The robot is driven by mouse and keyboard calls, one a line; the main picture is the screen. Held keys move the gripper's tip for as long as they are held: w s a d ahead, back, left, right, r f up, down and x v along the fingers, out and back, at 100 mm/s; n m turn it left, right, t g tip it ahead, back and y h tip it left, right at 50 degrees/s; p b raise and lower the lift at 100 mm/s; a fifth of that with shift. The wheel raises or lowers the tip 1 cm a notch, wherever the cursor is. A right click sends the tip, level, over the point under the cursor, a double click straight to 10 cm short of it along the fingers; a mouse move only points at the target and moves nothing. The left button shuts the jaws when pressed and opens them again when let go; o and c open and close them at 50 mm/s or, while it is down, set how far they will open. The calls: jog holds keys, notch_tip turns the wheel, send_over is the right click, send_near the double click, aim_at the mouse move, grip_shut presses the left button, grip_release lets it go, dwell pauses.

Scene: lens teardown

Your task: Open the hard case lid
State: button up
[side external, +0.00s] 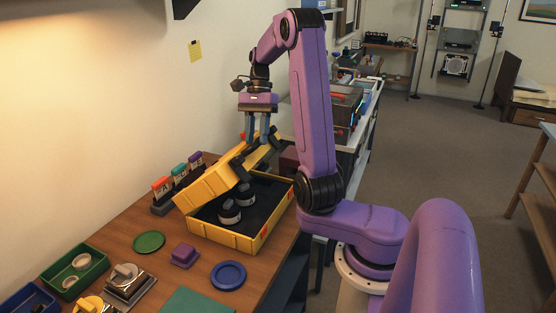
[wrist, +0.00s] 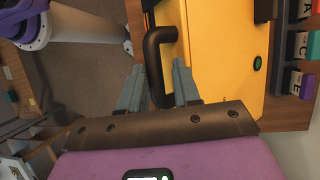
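The yellow hard case (side external: 222,236) sits on the wooden bench. Its lid (side external: 208,186) is raised and tilted over the back part of the case, and the dark interior shows in front. Dark lens parts (side external: 230,212) lie inside. My gripper (side external: 256,143) is above the lid, fingers down and apart. In the wrist view the lid (wrist: 225,60) fills the upper right, with its black handle (wrist: 152,65) beside and partly between my open fingers (wrist: 158,75). I cannot tell whether a finger touches the handle.
A rack of coloured labelled blocks (side external: 180,180) stands behind the case. In front are a green disc (side external: 149,242), a purple block (side external: 184,254), a blue dish (side external: 228,275) and a green tray (side external: 72,285). The bench edge runs close to the case's right.

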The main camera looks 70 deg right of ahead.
jog(key=s+f, duration=0.6)
jog(key=shift+f, duration=0.35)
jog(key=w+v, duration=0.1)
jog(key=v, duration=1.9)
dwell(1.7)
dwell(0.6)
